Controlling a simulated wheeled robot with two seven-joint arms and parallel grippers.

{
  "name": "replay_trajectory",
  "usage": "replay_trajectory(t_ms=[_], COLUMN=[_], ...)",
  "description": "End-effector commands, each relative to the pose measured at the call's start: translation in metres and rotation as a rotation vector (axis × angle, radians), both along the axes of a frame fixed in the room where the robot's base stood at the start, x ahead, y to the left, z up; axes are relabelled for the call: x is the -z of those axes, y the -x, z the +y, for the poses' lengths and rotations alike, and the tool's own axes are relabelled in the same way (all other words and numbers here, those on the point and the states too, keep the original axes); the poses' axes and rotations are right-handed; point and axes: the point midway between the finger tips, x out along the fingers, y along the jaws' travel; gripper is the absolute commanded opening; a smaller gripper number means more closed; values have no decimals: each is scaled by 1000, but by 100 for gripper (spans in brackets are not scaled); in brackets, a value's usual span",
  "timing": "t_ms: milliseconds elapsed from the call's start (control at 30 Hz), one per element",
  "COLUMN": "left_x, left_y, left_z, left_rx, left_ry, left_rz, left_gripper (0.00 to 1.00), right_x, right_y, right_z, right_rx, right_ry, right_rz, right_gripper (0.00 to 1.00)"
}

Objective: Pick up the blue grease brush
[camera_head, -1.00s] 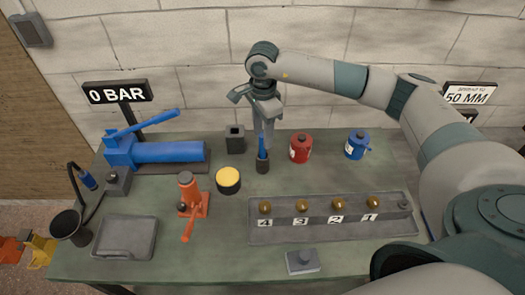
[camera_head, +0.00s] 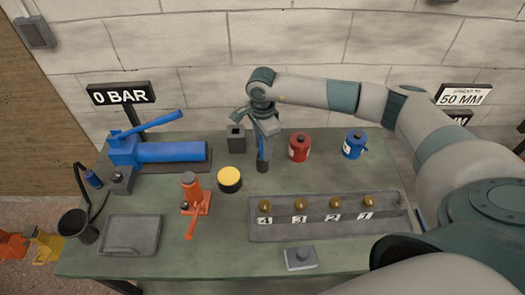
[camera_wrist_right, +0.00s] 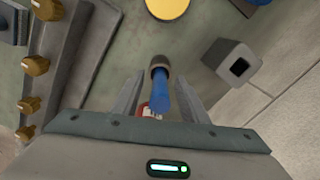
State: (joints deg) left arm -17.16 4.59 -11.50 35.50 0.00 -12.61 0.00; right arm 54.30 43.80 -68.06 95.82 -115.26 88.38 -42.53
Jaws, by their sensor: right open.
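The blue grease brush (camera_wrist_right: 161,98) stands in a small dark cup (camera_head: 263,168) near the middle of the bench. In the wrist view its blue handle points up toward my right gripper (camera_wrist_right: 160,100), between the two fingers, with a gap visible on each side. In the head view my right gripper (camera_head: 265,138) points down over the cup and hides most of the brush. It is open. The cup rim also shows in the wrist view (camera_wrist_right: 159,63). My left gripper is not in view.
A red can (camera_head: 300,148) stands just right of the cup, a grey square holder (camera_head: 236,140) and a yellow-topped tin (camera_head: 229,181) to its left. A numbered rack (camera_head: 330,229) lies in front. A blue can (camera_head: 354,146) is farther right.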

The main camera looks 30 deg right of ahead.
Motion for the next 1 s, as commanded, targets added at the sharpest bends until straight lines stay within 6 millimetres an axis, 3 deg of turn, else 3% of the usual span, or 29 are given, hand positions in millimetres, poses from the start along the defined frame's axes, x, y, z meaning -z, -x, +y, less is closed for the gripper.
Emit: replay_trajectory(t_ms=[267,433,767,1000], left_x=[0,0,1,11], left_y=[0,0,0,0], left_z=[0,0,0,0], left_rx=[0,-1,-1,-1], left_ry=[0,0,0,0], left_rz=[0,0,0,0], left_gripper=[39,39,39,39], right_x=[0,0,-1,-17], right_y=[0,0,0,-1], right_z=[0,0,0,0], right_rx=[0,0,0,0], right_ry=[0,0,0,-1], right_rz=[0,0,0,-3], right_gripper=[40,0,0,0])
